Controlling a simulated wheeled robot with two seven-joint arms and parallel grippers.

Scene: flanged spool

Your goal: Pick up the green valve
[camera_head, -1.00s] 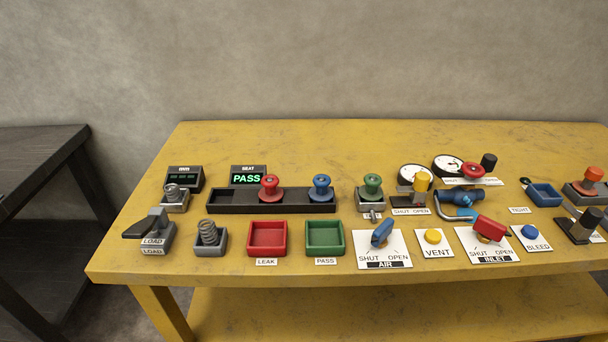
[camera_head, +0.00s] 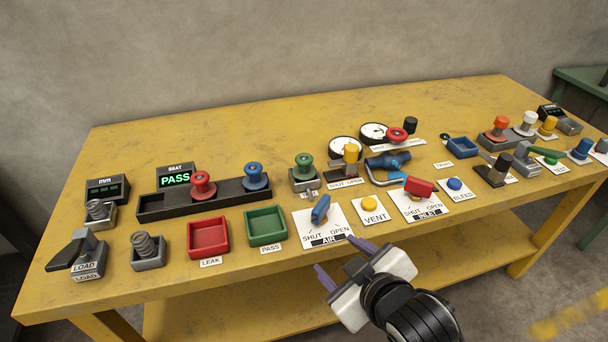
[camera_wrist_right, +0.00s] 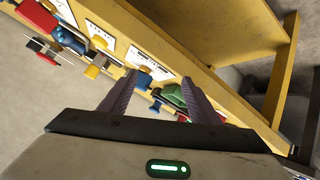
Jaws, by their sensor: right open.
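The green valve (camera_head: 304,164) is a flanged spool standing upright in a small grey block, behind the AIR plate and right of the black rack in the head view. I cannot pick it out with certainty in the right wrist view. My right gripper (camera_head: 342,262) is open and empty, in front of the table's front edge, below the AIR and VENT plates and apart from the valve. Its two purple fingers also show in the right wrist view (camera_wrist_right: 158,82). My left gripper is not in view.
Red (camera_head: 203,186) and blue (camera_head: 255,177) spools stand in the black rack (camera_head: 158,206). The blue AIR handle (camera_head: 320,208) and green PASS tray (camera_head: 266,226) are in front of the valve. Gauges and a yellow-topped post (camera_head: 351,153) stand to its right. The yellow table (camera_head: 240,130) is bare behind.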

